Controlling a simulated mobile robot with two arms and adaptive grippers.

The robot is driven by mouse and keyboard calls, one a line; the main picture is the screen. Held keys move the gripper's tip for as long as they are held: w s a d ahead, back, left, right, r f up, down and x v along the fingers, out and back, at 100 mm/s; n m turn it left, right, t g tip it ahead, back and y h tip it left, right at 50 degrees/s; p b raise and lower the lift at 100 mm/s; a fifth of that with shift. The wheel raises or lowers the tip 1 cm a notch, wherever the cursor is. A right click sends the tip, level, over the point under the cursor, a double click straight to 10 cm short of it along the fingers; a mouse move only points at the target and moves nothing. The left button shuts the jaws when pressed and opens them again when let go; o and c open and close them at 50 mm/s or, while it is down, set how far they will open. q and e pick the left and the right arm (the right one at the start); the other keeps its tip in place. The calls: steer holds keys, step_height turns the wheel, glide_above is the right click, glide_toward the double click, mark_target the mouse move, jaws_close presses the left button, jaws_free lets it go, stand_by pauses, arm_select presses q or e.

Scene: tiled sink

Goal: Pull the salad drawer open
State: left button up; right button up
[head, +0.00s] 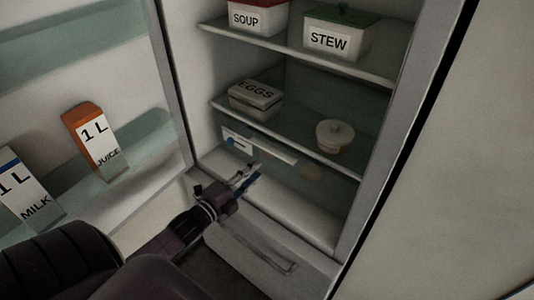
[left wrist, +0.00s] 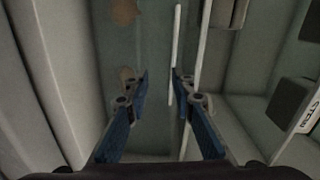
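The salad drawer (head: 292,178) is a translucent greenish box low in the open fridge, under the lower shelf. A pale bar (head: 265,145) with a blue-marked label runs along its upper front. The drawer looks shut. My left gripper (head: 249,176) is in front of the drawer front, below the bar in the picture. In the left wrist view my left gripper (left wrist: 160,76) has its blue fingers apart. A thin pale bar (left wrist: 177,45) shows between the fingertips, close to the right one. I cannot tell whether they touch it. My right gripper is out of view.
Above the drawer, an eggs box (head: 255,98) and a small lidded tub (head: 335,135) stand on the shelf. Soup (head: 258,18) and stew (head: 335,38) containers stand higher. The open door at left holds juice (head: 90,140) and milk (head: 27,190). A lower front with a handle (head: 258,250) is below.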

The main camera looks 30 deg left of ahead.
mark_target(269, 152)
arm_select(q)
steer(key=shift+m+t+h, duration=0.3)
steer(key=shift+m+t, duration=0.1)
steer(key=shift+m, duration=0.3)
steer(key=shift+w+a+r+b, duration=0.1)
steer(key=shift+w+r+b, duration=0.15)
steer(key=shift+w+b, duration=0.75)
steer(key=shift+w+r+b, duration=0.25)
steer(key=shift+w+r, duration=0.05)
steer(key=shift+w, duration=1.4)
steer(key=shift+w+a+r+b, duration=0.1)
steer(key=shift+w+r+b, duration=0.15)
steer(key=shift+w+b, duration=0.75)
steer(key=shift+w+p, duration=0.35)
steer(key=shift+p, duration=0.05)
jaws_close()
